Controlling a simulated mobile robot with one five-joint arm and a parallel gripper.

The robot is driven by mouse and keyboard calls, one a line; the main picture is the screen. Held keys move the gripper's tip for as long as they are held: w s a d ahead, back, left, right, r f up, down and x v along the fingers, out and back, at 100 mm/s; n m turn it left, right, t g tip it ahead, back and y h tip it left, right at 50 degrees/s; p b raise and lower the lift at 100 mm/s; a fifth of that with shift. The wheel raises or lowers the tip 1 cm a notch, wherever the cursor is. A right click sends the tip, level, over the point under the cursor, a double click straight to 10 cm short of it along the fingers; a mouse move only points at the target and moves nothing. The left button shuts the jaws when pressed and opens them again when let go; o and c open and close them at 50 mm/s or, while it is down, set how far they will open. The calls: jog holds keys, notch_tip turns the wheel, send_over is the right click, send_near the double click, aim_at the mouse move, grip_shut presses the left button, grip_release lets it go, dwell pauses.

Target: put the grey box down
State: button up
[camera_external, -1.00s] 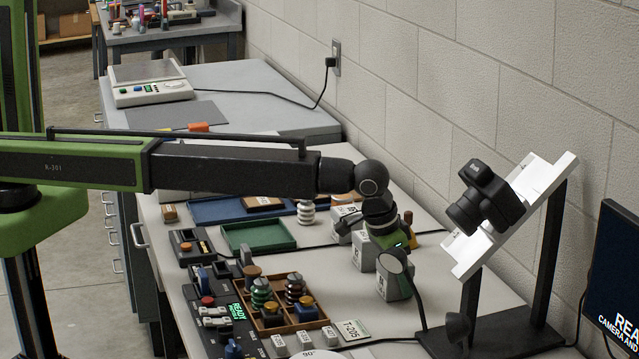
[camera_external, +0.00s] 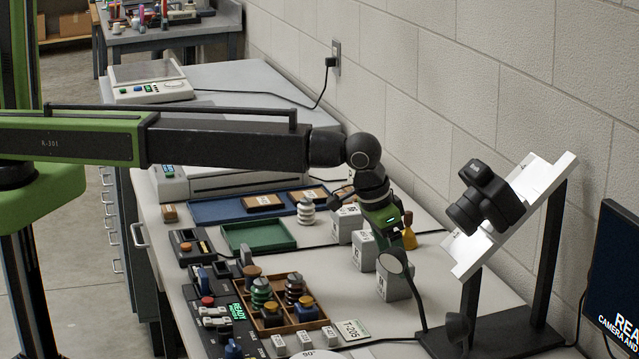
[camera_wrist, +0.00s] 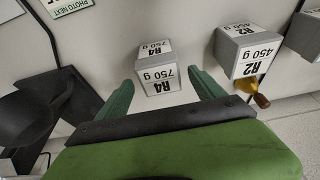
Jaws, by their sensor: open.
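The grey box marked R4 750 g (camera_wrist: 158,72) stands on the pale bench in the wrist view, just beyond and between my fingertips. My gripper (camera_wrist: 163,88) is open, with one green finger on each side and nothing held. In the external view my gripper (camera_external: 398,236) hangs above the row of boxes; its fingers are hard to make out.
A grey R2 450 g box (camera_wrist: 245,52) stands to the right, beside a yellow brown-tipped object (camera_wrist: 250,88). Another grey box (camera_external: 347,222) is farther back. A camera (camera_external: 483,197) and slanted white panel stand at right. A green tray (camera_external: 258,237) lies left of the boxes.

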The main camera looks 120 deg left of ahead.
jog(key=p+v, duration=0.4)
jog(key=v, duration=0.2)
jog(key=shift+r, duration=0.3)
jog(key=shift+f, duration=0.15)
jog(key=shift+s, duration=0.1)
jog(key=s+d+f+m+g+h, duration=0.1)
jog(key=s+d+m, duration=0.8)
jog(key=s+d, duration=1.7)
jog(key=s+g+h, duration=0.1)
jog(key=s, duration=0.2)
jog(key=shift+s+d, duration=0.25)
jog(key=shift+s, duration=0.15)
